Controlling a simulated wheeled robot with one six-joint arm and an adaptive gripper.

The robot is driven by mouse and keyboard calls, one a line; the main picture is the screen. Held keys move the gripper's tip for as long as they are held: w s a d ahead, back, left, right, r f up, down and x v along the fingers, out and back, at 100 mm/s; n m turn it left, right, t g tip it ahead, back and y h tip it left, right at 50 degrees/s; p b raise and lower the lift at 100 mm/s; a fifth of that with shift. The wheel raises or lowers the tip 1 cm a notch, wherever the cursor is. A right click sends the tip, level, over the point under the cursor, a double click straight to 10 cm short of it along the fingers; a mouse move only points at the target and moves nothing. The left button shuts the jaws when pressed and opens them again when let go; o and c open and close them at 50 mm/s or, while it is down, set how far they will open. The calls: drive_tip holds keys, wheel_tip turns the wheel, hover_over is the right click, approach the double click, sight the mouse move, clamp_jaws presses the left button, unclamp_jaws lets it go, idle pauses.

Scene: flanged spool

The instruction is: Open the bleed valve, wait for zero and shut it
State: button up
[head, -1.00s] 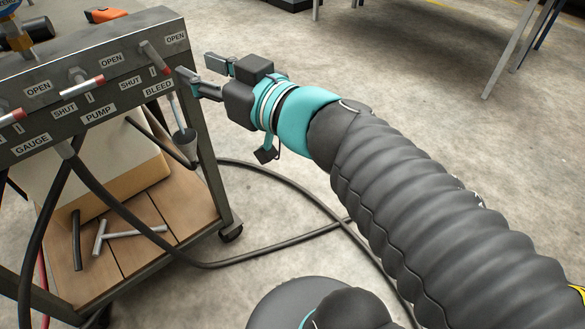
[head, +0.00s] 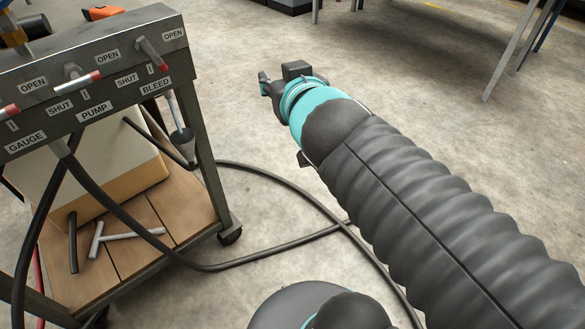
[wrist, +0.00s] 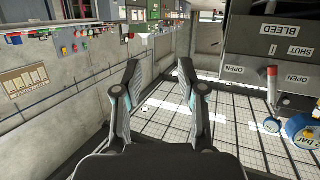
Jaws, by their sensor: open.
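The bleed valve lever (head: 152,55) is dark with a red tip and slants down on the panel's right end, its tip near a tick mark by SHUT, above the BLEED label (head: 156,85). In the wrist view its red-tipped lever (wrist: 272,78) shows at the right, with labels upside down. My gripper (head: 265,84) is to the right of the panel, clear of the lever. In the wrist view my gripper (wrist: 159,72) is open, with nothing between its fingers. A blue-rimmed gauge (wrist: 303,130) is partly cut off; I cannot read its needle.
The valve panel (head: 95,62) also carries PUMP and GAUGE levers with red tips. A small grey cup (head: 183,140) hangs under the bleed end. The cart shelf (head: 140,250) holds a T-handled tool. A black hose (head: 290,185) loops over the floor. Open floor lies right of the cart.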

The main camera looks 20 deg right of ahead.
drive_tip(key=s+a+f+g, duration=0.1)
drive_tip(key=s+f+g, duration=0.3)
drive_tip(key=f, duration=0.2)
drive_tip(key=s+f+g+b, duration=0.1)
drive_tip(key=s+f+g, duration=0.2)
drive_tip(key=f, duration=0.4)
drive_tip(key=shift+s+a+g+y, duration=0.4)
drive_tip(key=shift+s, duration=0.25)
